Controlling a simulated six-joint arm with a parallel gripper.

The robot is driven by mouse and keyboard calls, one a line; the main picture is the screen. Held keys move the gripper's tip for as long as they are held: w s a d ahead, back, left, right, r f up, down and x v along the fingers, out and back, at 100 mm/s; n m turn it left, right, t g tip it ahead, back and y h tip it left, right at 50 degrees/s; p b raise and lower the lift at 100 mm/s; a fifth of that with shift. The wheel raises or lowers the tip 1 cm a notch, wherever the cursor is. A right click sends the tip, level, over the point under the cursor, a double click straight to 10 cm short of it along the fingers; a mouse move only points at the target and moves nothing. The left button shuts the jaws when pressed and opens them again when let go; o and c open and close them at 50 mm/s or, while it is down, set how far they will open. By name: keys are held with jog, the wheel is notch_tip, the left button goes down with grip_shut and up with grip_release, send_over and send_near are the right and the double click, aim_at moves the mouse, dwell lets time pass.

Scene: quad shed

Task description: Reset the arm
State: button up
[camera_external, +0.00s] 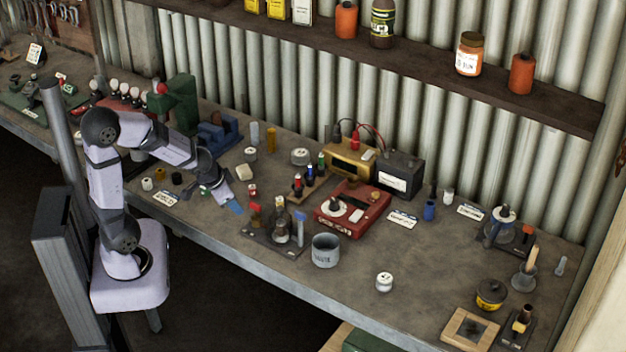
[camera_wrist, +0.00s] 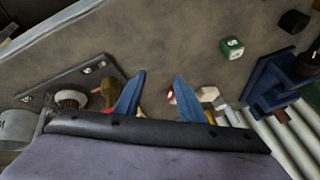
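My arm stands at the left end of the bench in the external view, bent and reaching over the front part of the worktop. My gripper (camera_external: 226,201) hangs above the bench, left of the dark stand with small fittings. In the wrist view my gripper (camera_wrist: 160,78) has its two blue fingers well apart. Only bare bench shows between the fingertips. The gripper is open and holds nothing that I can see.
A blue vise (camera_wrist: 272,82) and a green lettered cube (camera_wrist: 232,48) show in the wrist view. The dark stand (camera_external: 275,240), grey cup (camera_external: 326,250) and red device (camera_external: 353,204) stand to the right. The front-right middle of the bench (camera_external: 430,270) is mostly clear.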

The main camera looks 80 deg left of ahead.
jog(key=s+d+f+m+g+h, duration=0.1)
jog(key=s+d+h, duration=0.1)
jog(key=d, duration=0.9)
jog(key=s+d+f+m+g+h, duration=0.1)
jog(key=s+d, duration=0.4)
jog(key=d, duration=0.6)
jog(key=shift+f+m+g+h+p, duration=0.15)
jog(key=shift+m+g+h+p, duration=0.4)
jog(key=shift+g+h, duration=0.25)
jog(key=shift+o, duration=0.9)
jog(key=shift+a, duration=0.1)
